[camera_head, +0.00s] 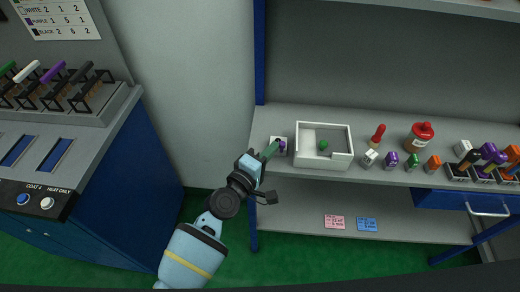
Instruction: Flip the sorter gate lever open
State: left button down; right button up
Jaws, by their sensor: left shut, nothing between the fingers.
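My left gripper (270,150) reaches over the shelf's front left edge. It is shut, with nothing held, and its tip is at a small white block with a purple part (282,146), touching it or just in front of it. Part of that block is hidden by the fingers. I cannot tell for certain whether this is the sorter gate lever, or how it is set. Just right of it is a white open tray (350,157) with a green piece (323,145) inside. My right gripper is not in view.
Right of the tray stand small coloured bottles (391,160), a red dropper (378,134) and a red-lidded jar (421,137). Dark stands (458,173) hold markers at far right. A blue cabinet (110,160) stands left. Pink and blue cards (367,225) lie on the lower shelf.

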pick_arm(q)
jog(key=shift+s+d, duration=0.2)
jog(key=shift+d, duration=0.7)
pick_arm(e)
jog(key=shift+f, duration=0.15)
pick_arm(q)
jog(key=shift+s+d, duration=0.15)
jog(key=shift+d, duration=0.15)
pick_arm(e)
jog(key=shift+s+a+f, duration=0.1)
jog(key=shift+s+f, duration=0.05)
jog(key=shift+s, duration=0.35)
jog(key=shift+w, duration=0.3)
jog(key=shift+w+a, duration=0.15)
